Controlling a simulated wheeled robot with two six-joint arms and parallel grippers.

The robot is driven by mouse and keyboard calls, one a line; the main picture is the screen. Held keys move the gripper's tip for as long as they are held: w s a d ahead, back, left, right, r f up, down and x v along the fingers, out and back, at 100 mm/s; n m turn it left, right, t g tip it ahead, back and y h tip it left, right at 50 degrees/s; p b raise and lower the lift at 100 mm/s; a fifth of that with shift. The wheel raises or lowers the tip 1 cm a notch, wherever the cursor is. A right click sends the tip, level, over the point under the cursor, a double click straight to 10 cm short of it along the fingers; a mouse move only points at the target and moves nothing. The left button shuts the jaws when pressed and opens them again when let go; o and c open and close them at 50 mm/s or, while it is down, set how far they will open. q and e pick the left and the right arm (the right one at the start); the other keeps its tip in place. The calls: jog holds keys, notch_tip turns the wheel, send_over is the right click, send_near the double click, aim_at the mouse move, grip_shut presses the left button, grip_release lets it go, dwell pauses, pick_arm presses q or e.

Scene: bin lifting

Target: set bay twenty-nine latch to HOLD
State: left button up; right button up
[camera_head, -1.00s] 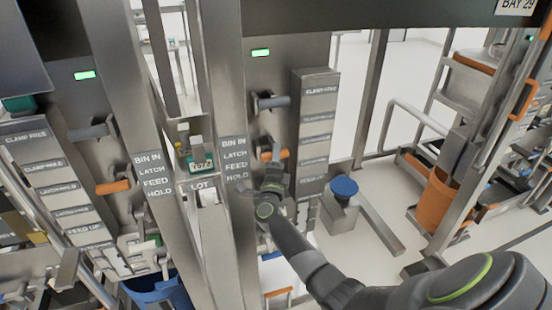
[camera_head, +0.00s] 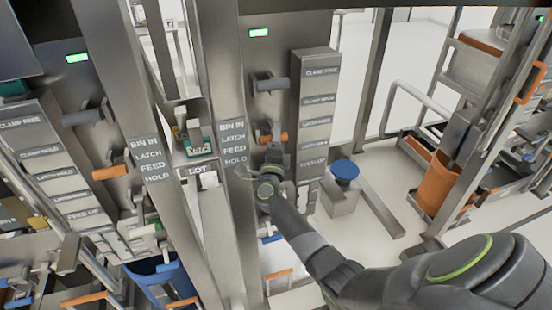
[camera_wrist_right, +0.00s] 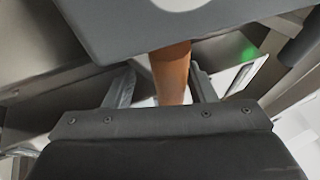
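An orange-handled latch lever (camera_head: 274,138) sticks out sideways from the grey post in the head view, right of a label strip (camera_head: 232,142) reading BIN IN, LATCH, FEED, HOLD. In the picture it lies roughly level with the LATCH line. My right gripper (camera_head: 271,153) is at this lever, just below it in the picture. In the right wrist view the orange handle (camera_wrist_right: 171,72) stands between my two fingers, with a gap on each side; the gripper (camera_wrist_right: 162,88) is open. The handle's upper end is hidden there. My left gripper is not in view.
A grey lever (camera_head: 270,84) sits above the orange one, under a green lamp (camera_head: 259,33). A labelled grey box (camera_head: 318,100) stands close on the right. A second post on the left has its own orange lever (camera_head: 110,172). A blue-topped stand (camera_head: 344,172) is on the floor.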

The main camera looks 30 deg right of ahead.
pick_arm(q)
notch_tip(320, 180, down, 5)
jog(key=b, duration=0.4)
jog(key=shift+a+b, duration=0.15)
jog(key=shift+b, duration=0.2)
pick_arm(e)
jog(key=v, duration=1.6)
jog(key=shift+s+a, duration=0.25)
jog(key=shift+s, duration=0.05)
jog(key=shift+f, duration=0.1)
